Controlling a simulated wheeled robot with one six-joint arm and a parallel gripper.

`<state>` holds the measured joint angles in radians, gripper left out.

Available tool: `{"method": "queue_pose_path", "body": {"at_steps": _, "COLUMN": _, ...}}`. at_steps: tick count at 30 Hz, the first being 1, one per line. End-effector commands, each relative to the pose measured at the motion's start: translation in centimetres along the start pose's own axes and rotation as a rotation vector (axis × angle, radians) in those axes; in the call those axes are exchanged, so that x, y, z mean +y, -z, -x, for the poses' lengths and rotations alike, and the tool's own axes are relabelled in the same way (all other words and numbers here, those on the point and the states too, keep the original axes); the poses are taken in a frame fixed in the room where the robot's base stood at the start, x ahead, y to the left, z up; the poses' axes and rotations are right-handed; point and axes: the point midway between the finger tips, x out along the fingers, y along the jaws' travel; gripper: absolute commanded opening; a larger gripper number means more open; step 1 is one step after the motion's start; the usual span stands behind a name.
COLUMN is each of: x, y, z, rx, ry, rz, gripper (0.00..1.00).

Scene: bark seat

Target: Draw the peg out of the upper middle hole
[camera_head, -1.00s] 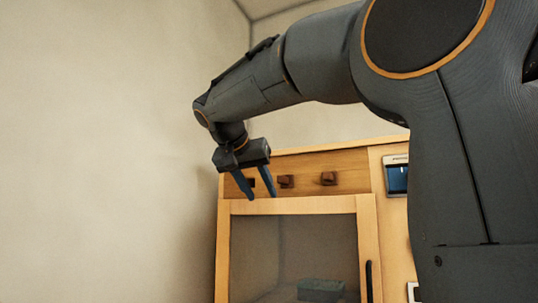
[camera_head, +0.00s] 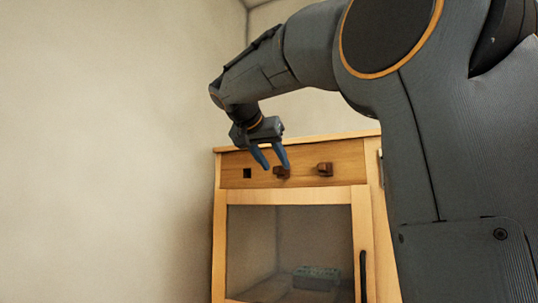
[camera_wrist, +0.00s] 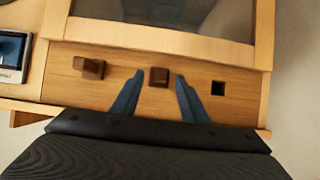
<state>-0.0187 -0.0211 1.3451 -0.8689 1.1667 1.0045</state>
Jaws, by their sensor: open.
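The middle peg (camera_head: 282,172) is a dark brown square block standing out of the upper wooden panel. My gripper (camera_head: 277,168) is open and empty in front of it, its blue fingers pointing at the panel. In the wrist view the middle peg (camera_wrist: 159,77) sits between the two spread fingertips of my gripper (camera_wrist: 159,80), with a gap on each side. The hole around the peg is hidden by the peg. How far the fingertips are from the panel is hard to tell.
An empty square hole (camera_head: 247,173) is left of the middle peg, and another brown peg (camera_head: 325,169) sticks out to its right. Below is a glass-fronted door (camera_head: 300,235) with a dark handle (camera_head: 363,275). A screen (camera_wrist: 11,52) shows in the wrist view.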

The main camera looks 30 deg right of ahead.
Motion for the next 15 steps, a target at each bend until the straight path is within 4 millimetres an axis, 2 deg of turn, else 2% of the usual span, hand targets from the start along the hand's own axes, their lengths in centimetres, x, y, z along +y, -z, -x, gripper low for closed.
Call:
{"method": "queue_pose_path", "body": {"at_steps": 6, "x": 0.0, "y": -0.1, "z": -2.5, "rx": 0.000, "ry": -0.002, "rz": 0.000, "gripper": 0.41}}
{"method": "queue_pose_path", "body": {"at_steps": 15, "x": 0.0, "y": -0.1, "z": -4.4, "rx": -0.001, "ry": 0.000, "rz": 0.001, "gripper": 0.41}}
